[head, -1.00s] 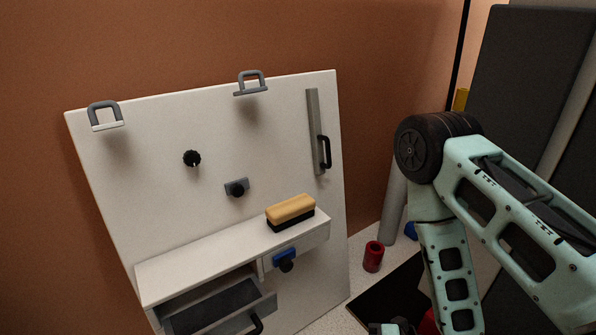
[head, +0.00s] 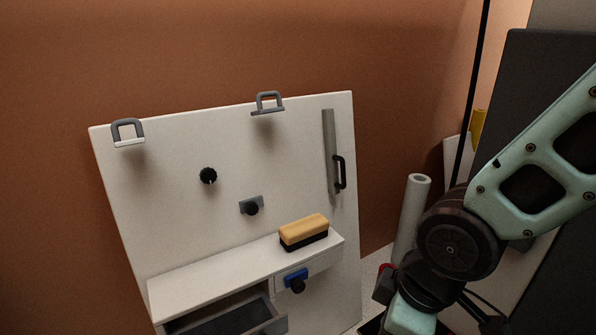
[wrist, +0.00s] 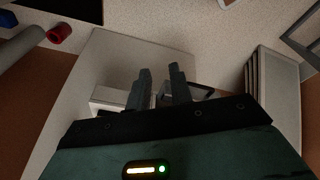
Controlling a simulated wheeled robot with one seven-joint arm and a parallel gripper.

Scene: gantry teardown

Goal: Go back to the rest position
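My gripper (wrist: 161,82) shows in the wrist view with its two dark fingers apart and nothing between them. In the head view my arm is folded at the right, and the fingers cannot be made out there. A white panel (head: 170,210) leans at the left of the head view, clear of my arm. Its shelf (head: 215,272) holds a yellow-and-black block (head: 304,231). The drawer (head: 235,318) under the shelf stands open.
A grey cylinder (head: 410,210) stands just behind my arm. In the wrist view a red ring-shaped piece (wrist: 59,33) and a blue piece (wrist: 8,18) lie on the pale floor, and a box-like unit (wrist: 272,95) stands at the right.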

